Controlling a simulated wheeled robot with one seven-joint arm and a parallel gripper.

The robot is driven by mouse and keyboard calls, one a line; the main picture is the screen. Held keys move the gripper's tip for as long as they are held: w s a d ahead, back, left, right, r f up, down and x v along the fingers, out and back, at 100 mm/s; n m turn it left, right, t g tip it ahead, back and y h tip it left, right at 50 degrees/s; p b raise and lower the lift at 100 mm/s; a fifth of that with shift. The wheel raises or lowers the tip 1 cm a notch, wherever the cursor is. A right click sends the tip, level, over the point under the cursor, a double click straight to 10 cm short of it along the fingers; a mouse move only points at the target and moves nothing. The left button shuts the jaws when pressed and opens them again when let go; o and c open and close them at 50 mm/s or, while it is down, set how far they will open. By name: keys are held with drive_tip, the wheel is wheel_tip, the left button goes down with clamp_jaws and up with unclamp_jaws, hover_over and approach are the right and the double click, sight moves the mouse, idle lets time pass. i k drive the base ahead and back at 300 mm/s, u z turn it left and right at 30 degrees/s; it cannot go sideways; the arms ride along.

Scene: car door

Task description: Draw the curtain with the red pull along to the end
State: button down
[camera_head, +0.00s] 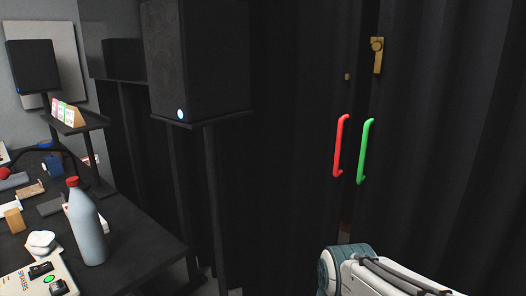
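The red pull (340,146) is an upright bar handle on the black curtain (290,130), right of the picture's middle. A green pull (365,151) of the same shape hangs just right of it, on the neighbouring curtain (440,130). A narrow gap shows between the two curtains below the pulls. Part of my white and teal arm shows at the bottom, below and apart from the pulls. My gripper is not in view, so its fingers cannot be seen.
A brass latch (377,54) sits above the green pull, with a small brass piece (347,77) to its left. A black speaker (198,60) on a stand is left of the curtains. A dark table (135,232) with a bottle (87,225) and several small things fills the left.

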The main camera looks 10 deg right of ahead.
sight(352, 77)
drive_tip(key=u, duration=0.2)
drive_tip(key=i, duration=0.7)
drive_tip(key=z, duration=1.3)
